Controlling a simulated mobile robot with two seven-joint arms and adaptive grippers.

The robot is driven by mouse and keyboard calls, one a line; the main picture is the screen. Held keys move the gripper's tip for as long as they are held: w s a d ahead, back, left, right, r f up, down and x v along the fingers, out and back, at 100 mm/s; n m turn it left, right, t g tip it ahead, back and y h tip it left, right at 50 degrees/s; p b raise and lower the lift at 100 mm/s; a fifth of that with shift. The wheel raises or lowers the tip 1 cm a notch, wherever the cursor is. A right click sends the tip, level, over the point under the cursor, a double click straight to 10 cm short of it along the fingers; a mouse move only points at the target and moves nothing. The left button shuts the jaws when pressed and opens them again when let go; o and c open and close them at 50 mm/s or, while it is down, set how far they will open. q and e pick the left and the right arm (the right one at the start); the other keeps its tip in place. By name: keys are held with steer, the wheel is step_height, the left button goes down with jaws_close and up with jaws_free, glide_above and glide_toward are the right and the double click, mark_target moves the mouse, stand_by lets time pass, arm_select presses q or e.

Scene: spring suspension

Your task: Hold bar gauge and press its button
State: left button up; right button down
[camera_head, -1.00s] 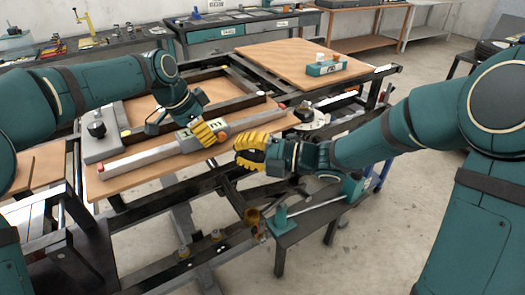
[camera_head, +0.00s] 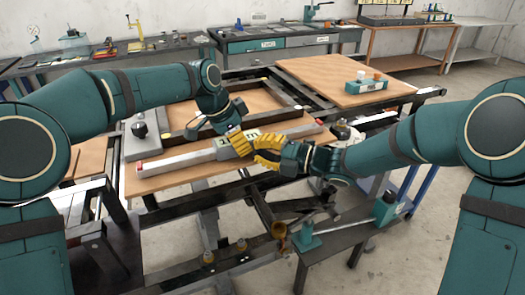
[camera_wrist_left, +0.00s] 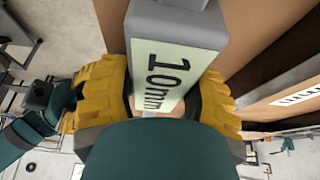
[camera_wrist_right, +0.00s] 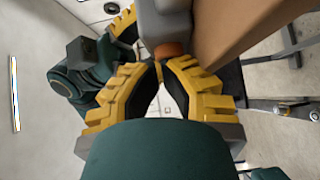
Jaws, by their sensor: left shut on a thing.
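The bar gauge is a long grey bar (camera_head: 180,161) with red ends and a middle block that carries a pale "10mm" label (camera_wrist_left: 163,75). It lies along the front of the wooden-topped frame. My left gripper (camera_head: 236,142) is shut on the middle block, with yellow fingers on both sides of it in the left wrist view. An orange round button (camera_wrist_right: 170,49) shows at the block's end in the right wrist view. My right gripper (camera_wrist_right: 160,72) has its fingertips together just below the button; contact is unclear. In the head view, the right gripper (camera_head: 258,151) hides the button.
A grey fixture with a black knob (camera_head: 139,130) stands left of the bar. A teal block (camera_head: 366,86) sits on the wooden board (camera_head: 318,77) at the back right. A low bench with a teal tool (camera_head: 306,238) stands in front.

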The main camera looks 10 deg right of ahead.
arm_select(q)
steer(key=shift+s+d+r, duration=0.2)
steer(key=shift+s+r, duration=0.05)
steer(key=shift+s, duration=0.1)
arm_select(e)
steer(key=shift+w+r, duration=0.2)
steer(key=shift+w, duration=0.05)
arm_select(q)
steer(key=shift+w+a+f, duration=0.1)
steer(key=shift+a+f, duration=0.05)
arm_select(e)
steer(key=shift+s+d, duration=0.1)
steer(key=shift+d, duration=0.3)
arm_select(q)
steer(key=shift+w+f, duration=0.1)
steer(key=shift+w, duration=0.15)
arm_select(e)
steer(key=v, duration=0.7)
steer(key=shift+s, duration=0.4)
arm_select(q)
steer(key=shift+a, duration=0.1)
arm_select(e)
steer(key=shift+f, duration=0.1)
arm_select(q)
steer(key=o, duration=1.4)
